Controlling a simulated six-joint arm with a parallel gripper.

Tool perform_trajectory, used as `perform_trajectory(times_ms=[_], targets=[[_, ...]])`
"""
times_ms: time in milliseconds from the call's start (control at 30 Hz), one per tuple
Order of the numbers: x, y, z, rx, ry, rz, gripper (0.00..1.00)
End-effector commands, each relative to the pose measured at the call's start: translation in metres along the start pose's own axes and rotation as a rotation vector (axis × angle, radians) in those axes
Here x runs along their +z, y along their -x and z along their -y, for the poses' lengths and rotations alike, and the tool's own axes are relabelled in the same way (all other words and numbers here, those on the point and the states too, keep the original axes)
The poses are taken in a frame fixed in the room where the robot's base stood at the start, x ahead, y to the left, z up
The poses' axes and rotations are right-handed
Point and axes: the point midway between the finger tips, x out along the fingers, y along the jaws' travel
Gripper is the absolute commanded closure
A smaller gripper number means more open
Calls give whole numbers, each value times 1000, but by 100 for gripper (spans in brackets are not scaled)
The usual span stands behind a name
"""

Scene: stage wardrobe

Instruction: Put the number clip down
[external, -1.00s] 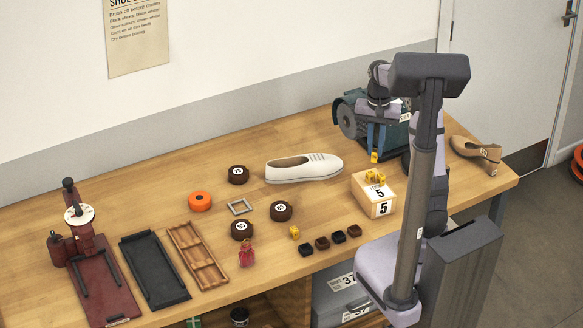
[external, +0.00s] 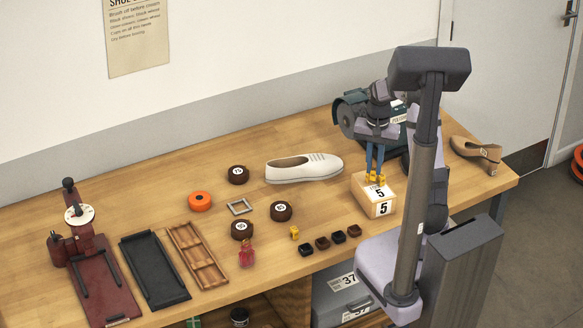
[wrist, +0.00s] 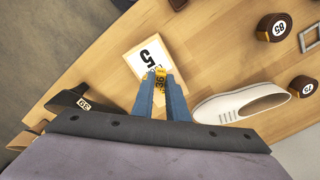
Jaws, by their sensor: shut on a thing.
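My gripper (external: 374,174) points down over the wooden box (external: 374,207) marked 5, with its blue fingers close to the box top. It is shut on a yellow number clip (wrist: 160,81), which shows between the fingertips in the wrist view and seems to read 36. Other yellow clips (external: 381,180) are at the box top, close beside the fingers. I cannot tell whether the held clip touches the box or the other clips. Another yellow clip (external: 294,232) lies on the table to the left of the box.
Several dark small blocks (external: 338,237) lie in front of the box. A white shoe (external: 303,168) lies to its left, a green machine (external: 352,105) stands behind it, and a tan heeled shoe (external: 476,153) is at the right. Brown numbered rolls (external: 281,211) sit farther left.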

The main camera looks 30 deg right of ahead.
Motion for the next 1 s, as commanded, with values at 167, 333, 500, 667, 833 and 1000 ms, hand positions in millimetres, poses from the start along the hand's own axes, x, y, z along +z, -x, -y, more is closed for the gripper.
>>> perform_trajectory(times_ms=[167, 333, 500, 667, 833, 1000], targets=[[2, -17, -1, 3, 0, 6, 100], [1, -34, -1, 2, 0, 4, 100], [1, -37, 0, 1, 0, 1, 100], [1, -37, 0, 1, 0, 1, 100], [1, -40, 0, 1, 0, 1, 80], [1, -40, 0, 1, 0, 1, 68]])
